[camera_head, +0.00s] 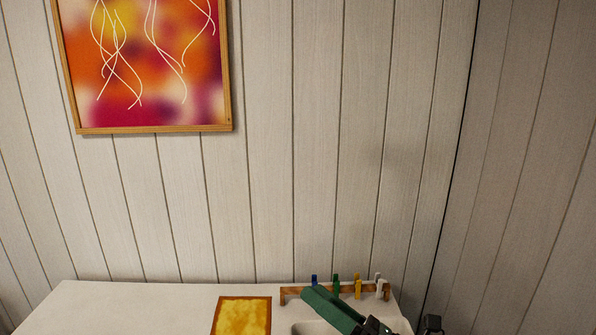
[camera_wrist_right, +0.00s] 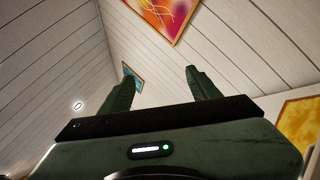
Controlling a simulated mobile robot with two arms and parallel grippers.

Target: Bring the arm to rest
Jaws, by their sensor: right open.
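My right gripper (camera_head: 332,308) shows at the bottom right of the head view as a dark green shape, above the white table and partly in front of the wooden rack. In the right wrist view my right gripper (camera_wrist_right: 160,74) has its two green fingers apart, with nothing between them. It points up toward the walls there. My left gripper is in neither view.
A white table (camera_head: 130,308) stands against the panelled wall. On it lie a yellow cloth piece with a brown border (camera_head: 242,316) and a wooden rack (camera_head: 290,292) with several coloured clips. A framed picture (camera_head: 150,60) hangs above.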

